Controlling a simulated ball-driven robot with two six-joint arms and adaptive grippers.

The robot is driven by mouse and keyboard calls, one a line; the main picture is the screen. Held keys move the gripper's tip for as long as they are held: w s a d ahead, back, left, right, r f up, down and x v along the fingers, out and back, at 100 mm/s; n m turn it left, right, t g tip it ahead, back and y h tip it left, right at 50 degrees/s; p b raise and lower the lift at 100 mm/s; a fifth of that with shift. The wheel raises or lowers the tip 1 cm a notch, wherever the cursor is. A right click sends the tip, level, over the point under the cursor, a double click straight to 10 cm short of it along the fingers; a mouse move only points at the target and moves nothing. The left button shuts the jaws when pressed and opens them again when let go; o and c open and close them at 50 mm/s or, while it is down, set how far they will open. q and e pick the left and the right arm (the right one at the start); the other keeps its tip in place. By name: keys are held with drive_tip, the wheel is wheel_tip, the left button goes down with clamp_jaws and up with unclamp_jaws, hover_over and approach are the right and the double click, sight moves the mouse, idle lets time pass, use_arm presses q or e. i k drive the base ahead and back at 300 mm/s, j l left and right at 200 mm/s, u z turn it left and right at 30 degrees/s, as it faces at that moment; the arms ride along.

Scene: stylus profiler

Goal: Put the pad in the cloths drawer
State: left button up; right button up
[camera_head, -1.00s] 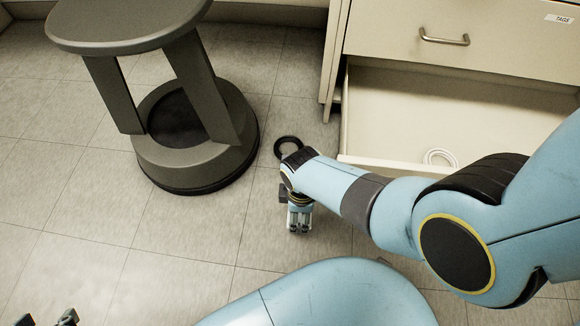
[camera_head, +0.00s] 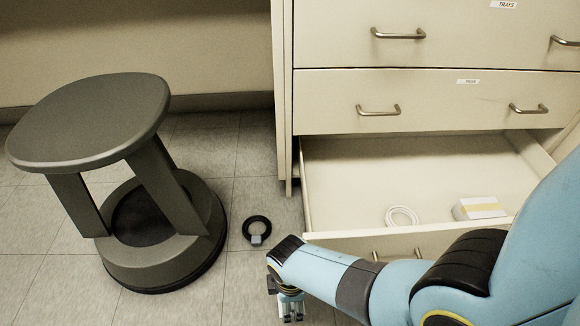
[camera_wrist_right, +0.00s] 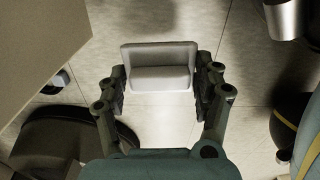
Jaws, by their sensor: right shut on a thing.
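My right gripper (camera_head: 291,306) is low over the floor in front of the cabinet, at the lower edge of the head view. In the right wrist view its fingers (camera_wrist_right: 165,82) are shut on a pale grey-white block-like thing (camera_wrist_right: 158,54), which I take to be the pad. The head view barely shows what is held. An open drawer (camera_head: 345,160) stands right of and beyond the gripper. Its front label does not show, so I cannot tell if it is the cloths drawer. My left gripper is out of view.
In the open drawer lie a white coil (camera_head: 402,216) and a white box with a yellowish band (camera_head: 479,208). Shut drawers (camera_head: 430,103) are above. A dark grey stool (camera_head: 150,220) stands at left.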

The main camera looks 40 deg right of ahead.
sight(440, 215)
drive_tip(key=k+l, duration=0.15)
drive_tip(key=k, duration=0.15)
drive_tip(key=k+l+z, duration=0.25)
drive_tip(key=z, duration=0.2)
drive_tip(key=k+l+z, duration=0.45)
drive_tip(key=i+j, duration=0.05)
